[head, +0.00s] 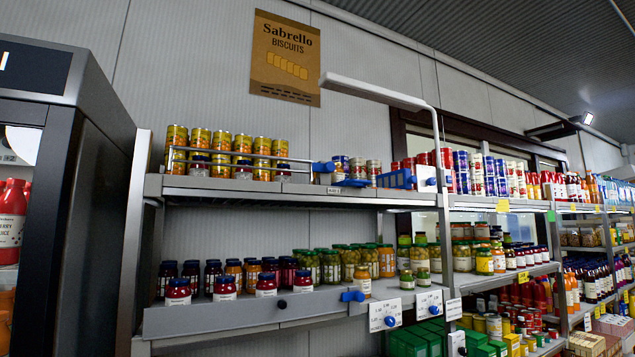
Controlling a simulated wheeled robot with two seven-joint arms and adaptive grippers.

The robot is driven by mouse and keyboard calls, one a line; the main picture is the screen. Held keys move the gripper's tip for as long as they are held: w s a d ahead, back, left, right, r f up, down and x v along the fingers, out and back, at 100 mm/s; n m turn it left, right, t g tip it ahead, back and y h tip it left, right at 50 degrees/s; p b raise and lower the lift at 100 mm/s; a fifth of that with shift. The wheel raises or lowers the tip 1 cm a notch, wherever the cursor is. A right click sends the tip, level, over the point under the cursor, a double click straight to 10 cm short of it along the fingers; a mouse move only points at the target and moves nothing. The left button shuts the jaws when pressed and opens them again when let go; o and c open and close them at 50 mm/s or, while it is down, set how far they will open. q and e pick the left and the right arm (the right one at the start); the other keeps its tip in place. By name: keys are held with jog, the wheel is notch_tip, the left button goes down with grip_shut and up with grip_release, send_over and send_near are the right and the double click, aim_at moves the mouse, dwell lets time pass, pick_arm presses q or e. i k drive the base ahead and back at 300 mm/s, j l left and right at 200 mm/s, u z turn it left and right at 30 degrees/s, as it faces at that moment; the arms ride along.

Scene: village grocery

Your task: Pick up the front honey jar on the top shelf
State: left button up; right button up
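On the top shelf (300,189) at the left, gold-and-yellow containers (220,142) stand in a row, seemingly stacked two high. A thin metal rail (240,155) runs in front of them. Several small jars with white labels and dark lids (200,165) stand at the front behind this rail, partly covered by it. Their labels are too small to read, so I cannot tell which is the honey jar. Neither of my grippers is in view.
The lower shelf (240,312) holds rows of jars, with red jars (178,290) at its front edge. Blue clips (397,179) and a lamp arm (375,93) stick out by the shelf. A dark cabinet (85,190) stands at the left. More stocked shelves continue right.

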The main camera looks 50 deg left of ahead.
aim_at(339, 176)
jog(key=i+l+u, duration=0.2)
jog(key=u, duration=0.25)
jog(key=i+l+u, duration=0.3)
jog(key=u, duration=0.15)
jog(key=i+l+u, duration=0.2)
jog(key=l+u, duration=0.25)
jog(key=i+l+u, duration=0.1)
jog(key=l+u, duration=0.7)
jog(key=l, duration=0.4)
jog(key=l+u, duration=0.4)
jog(key=l, duration=0.35)
